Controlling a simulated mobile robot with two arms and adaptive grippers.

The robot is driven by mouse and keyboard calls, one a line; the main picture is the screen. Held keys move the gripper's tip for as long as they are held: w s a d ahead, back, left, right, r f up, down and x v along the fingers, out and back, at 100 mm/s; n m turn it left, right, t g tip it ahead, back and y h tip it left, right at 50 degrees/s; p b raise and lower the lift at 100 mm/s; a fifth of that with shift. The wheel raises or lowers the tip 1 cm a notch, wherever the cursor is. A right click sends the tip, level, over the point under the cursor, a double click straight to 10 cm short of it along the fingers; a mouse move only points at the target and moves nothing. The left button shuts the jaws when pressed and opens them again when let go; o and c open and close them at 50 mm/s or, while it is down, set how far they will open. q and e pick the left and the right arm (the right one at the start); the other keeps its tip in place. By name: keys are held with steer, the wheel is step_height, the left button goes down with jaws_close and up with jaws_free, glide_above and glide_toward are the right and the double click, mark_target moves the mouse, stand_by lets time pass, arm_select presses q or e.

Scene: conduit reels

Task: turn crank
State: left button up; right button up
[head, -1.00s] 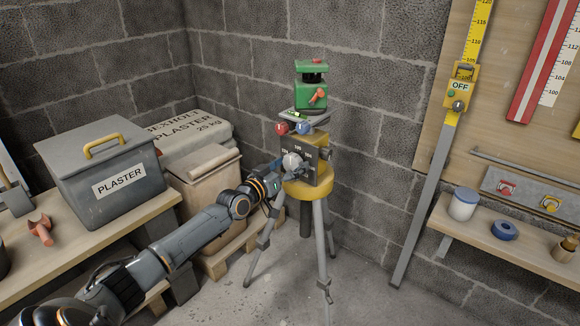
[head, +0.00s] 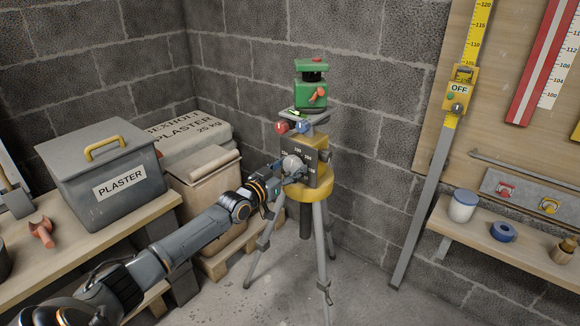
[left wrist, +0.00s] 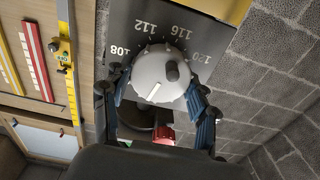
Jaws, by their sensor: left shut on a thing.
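The crank is a pale grey round knob (head: 291,162) on the dark dial plate (head: 318,176) of a yellow tripod head. In the left wrist view the knob (left wrist: 158,70) shows a white index line, a dark stub on its face and dial numbers from 108 to 120 around it. My left gripper (head: 286,170) is shut on the knob, with a blue-padded finger on each side of it in the left wrist view (left wrist: 160,100). Part of the knob is hidden by the gripper in the head view. My right gripper is out of view.
A green levelling instrument (head: 312,92) stands on top of the tripod (head: 322,245). A grey plaster box (head: 105,180) sits on the left bench. A yellow slider marked OFF (head: 459,90) is on the staff at the right. The floor beside the tripod is clear.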

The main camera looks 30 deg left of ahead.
arm_select(q)
steer(key=m+p, duration=0.3)
steer(key=m, duration=0.5)
steer(key=shift+d, duration=0.1)
steer(key=shift+m, duration=1.5)
steer(key=shift+f+m, duration=0.1)
steer(key=shift+m, duration=1.8)
steer(key=shift+d+f+m, duration=0.1)
steer(key=shift+m, duration=0.6)
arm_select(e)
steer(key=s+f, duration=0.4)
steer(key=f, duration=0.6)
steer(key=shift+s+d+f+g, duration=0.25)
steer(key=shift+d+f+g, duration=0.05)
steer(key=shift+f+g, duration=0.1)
arm_select(q)
steer(key=o, duration=1.2)
steer(key=shift+c, duration=0.2)
